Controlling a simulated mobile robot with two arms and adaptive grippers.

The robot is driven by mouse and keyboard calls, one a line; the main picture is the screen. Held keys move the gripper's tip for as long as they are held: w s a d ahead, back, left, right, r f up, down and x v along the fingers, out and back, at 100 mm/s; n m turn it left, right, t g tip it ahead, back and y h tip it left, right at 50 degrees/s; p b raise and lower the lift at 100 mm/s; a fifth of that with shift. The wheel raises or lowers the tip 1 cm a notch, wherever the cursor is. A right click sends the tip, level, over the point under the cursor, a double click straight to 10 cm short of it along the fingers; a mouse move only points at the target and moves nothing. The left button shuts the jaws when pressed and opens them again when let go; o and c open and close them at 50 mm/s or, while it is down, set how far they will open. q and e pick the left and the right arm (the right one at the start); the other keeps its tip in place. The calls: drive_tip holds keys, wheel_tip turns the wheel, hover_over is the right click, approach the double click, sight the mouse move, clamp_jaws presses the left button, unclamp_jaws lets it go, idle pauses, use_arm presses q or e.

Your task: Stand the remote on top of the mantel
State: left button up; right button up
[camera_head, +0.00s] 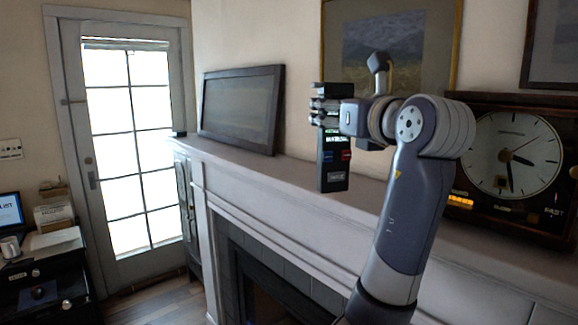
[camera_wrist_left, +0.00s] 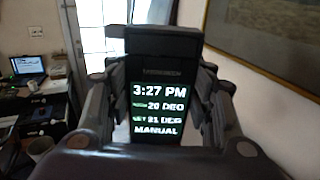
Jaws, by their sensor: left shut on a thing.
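The black remote (camera_head: 334,175) is upright in the head view, with small red and blue marks on its lower part. My left gripper (camera_head: 326,112) is shut around its upper part. The remote's lower end appears at or just above the mantel (camera_head: 262,172); I cannot tell whether it touches. In the left wrist view the remote (camera_wrist_left: 158,75) stands between the fingers of my left gripper (camera_wrist_left: 160,95), its lit screen reading 3:27 PM. My right gripper is not in view.
A dark-framed picture (camera_head: 240,105) leans on the mantel to the left. A large clock (camera_head: 507,155) stands on the right. A small dark object (camera_head: 178,134) sits at the mantel's far end. Bare mantel lies between picture and remote.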

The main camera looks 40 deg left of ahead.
use_arm(q)
drive_tip(key=shift+r, duration=0.4)
drive_tip(key=shift+w+a+r, duration=0.1)
drive_tip(key=shift+w+a, duration=0.05)
drive_tip(key=shift+w, duration=0.15)
drive_tip(key=w+a+f+p, duration=0.2)
drive_tip(key=w+a+p, duration=0.1)
drive_tip(key=w, duration=0.3)
drive_tip(key=w+a+f+p, duration=0.3)
drive_tip(key=w+p, duration=0.3)
drive_tip(key=w, duration=0.1)
drive_tip(key=shift+w+a+p, duration=0.2)
drive_tip(key=shift+a+p, duration=0.05)
drive_tip(key=shift+p, duration=0.05)
drive_tip(key=shift+f, duration=0.1)
drive_tip(key=o, duration=1.5)
drive_tip(key=shift+f, duration=0.1)
